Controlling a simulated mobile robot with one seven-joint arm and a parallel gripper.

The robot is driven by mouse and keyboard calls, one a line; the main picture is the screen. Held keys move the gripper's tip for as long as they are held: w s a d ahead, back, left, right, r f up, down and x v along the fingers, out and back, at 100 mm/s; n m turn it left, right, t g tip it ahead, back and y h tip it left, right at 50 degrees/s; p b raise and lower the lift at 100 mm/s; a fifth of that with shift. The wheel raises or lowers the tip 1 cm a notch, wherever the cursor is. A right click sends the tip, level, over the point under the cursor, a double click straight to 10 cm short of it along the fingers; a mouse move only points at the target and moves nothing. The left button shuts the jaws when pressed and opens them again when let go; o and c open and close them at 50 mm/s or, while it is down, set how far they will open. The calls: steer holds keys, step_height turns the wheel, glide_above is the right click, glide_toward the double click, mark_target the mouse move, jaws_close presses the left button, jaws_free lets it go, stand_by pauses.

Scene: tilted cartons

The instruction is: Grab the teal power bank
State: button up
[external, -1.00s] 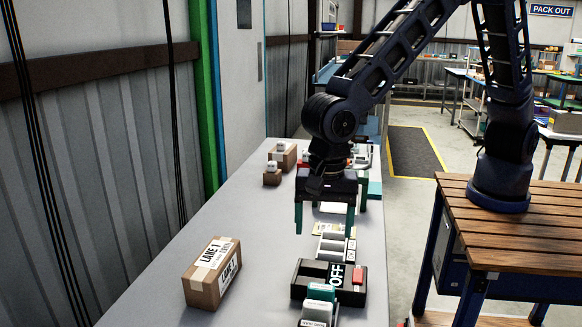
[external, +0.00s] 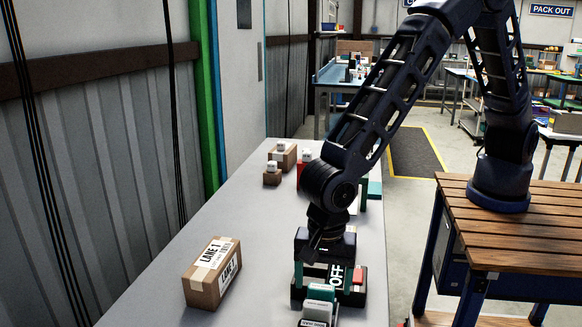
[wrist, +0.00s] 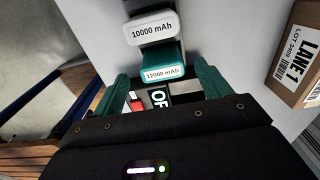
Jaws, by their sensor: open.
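The teal power bank (external: 321,292) stands in a row near the front of the grey table, partly behind a white one. In the wrist view the teal power bank (wrist: 166,55) has a white end marked 12000 mAh, just beyond my fingertips. My gripper (external: 323,280) is open, pointing down over the black OFF unit, close behind the power bank. In the wrist view its teal fingers (wrist: 161,88) are apart with nothing held between them. I cannot tell whether a finger touches anything.
A white power bank marked 10000 mAh (wrist: 152,30) is right beside the teal one. The black OFF unit (external: 358,297) has a red part. A LANE 1 carton (external: 212,273) lies left, with clear table between. Small cartons (external: 272,178) stand farther back.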

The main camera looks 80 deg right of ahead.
step_height(320, 180, down, 4)
steer(key=shift+w+f, duration=0.15)
steer(key=shift+f, duration=0.1)
steer(key=shift+c, duration=0.3)
steer(key=c, duration=1.1)
